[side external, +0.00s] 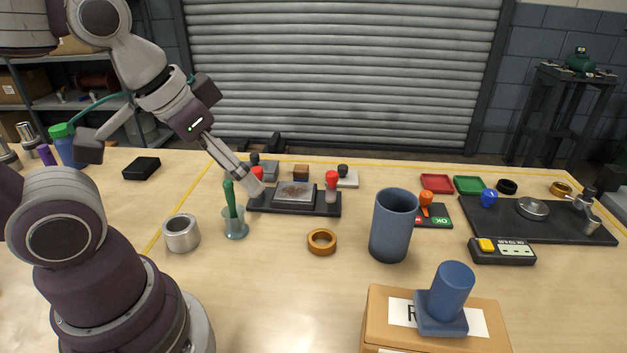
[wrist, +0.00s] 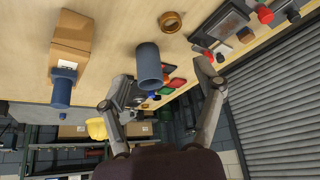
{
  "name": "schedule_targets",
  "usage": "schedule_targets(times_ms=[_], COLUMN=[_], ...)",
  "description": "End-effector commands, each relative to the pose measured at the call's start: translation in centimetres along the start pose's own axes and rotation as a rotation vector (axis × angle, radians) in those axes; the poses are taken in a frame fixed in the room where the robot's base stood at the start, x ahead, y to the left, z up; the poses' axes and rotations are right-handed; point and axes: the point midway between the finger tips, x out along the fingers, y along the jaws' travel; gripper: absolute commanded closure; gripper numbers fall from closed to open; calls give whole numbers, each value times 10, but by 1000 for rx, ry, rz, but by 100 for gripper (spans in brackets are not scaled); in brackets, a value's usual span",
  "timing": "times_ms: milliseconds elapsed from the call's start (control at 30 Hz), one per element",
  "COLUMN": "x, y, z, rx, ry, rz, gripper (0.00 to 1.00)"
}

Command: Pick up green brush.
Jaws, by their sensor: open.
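The green brush (side external: 230,198) stands handle up, slightly tilted, in a small translucent blue-grey cup (side external: 236,228) on the table in the side external view. My gripper (side external: 248,184) is just above and to the right of the brush's top in that picture, near the dark fixture; the depth between them is hard to judge. In the wrist view my gripper (wrist: 155,88) has its two fingers spread wide with nothing held between them. I cannot make out the brush or its cup in the wrist view.
A metal ring cylinder (side external: 182,233) stands left of the cup. A dark fixture with red knobs (side external: 294,197) lies behind right. A bronze ring (side external: 321,241), a tall blue cylinder (side external: 393,226) and a cardboard box (side external: 385,310) are to the right. Table between ring and cup is bare.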

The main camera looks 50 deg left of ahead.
Motion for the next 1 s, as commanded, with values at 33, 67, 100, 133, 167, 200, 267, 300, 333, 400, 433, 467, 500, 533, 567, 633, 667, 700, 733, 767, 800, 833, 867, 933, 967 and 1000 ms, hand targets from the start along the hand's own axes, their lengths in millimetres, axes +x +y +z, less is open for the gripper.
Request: schedule_targets(times_ms=[33, 67, 100, 133, 167, 200, 267, 300, 333, 400, 433, 467, 500, 533, 567, 633, 667, 700, 733, 767, 800, 833, 867, 933, 967, 1000], x=[0, 0, 0, 0, 0, 0, 0, 0, 0, 6, 10, 16, 22, 27, 30, 36, 38, 40, 44, 48, 55, 61, 66, 76, 79, 82], y=[0, 0, 0, 0, 0, 0, 0, 0, 0, -12, -22, -34, -51, -64, -76, -99, -105, -112, -116, -119, -122, -124, -126, -130, -131, -132], z=[0, 0, 0, 0, 0, 0, 0, 0, 0, -2, -4, -5, -5, -3, -2, 4, 5, 8, 9, 11, 14, 15, 16, 18, 18, 19], rx=[0, 0, 0, 0, 0, 0, 0, 0, -5, -105, -189, -289, -426, -523, -610, -768, -814, -858, -877, -887, -890, -890, -889, -887, -887, -886], ry=[0, 0, 0, 0, 0, 0, 0, 0, -1, -20, -33, -47, -61, -68, -72, -74, -73, -72, -71, -72, -74, -75, -74, -72, -72, -69], rz=[0, 0, 0, 0, 0, 0, 0, 0, -2, -41, -75, -118, -181, -229, -275, -365, -392, -419, -432, -439, -442, -441, -439, -439, -438, -437], gripper=[44, 48, 48, 48, 48, 48, 48, 48, 48, 48, 48, 48, 48, 48, 48, 48, 48, 48, 48, 48, 48, 48, 48, 48, 48, 48])
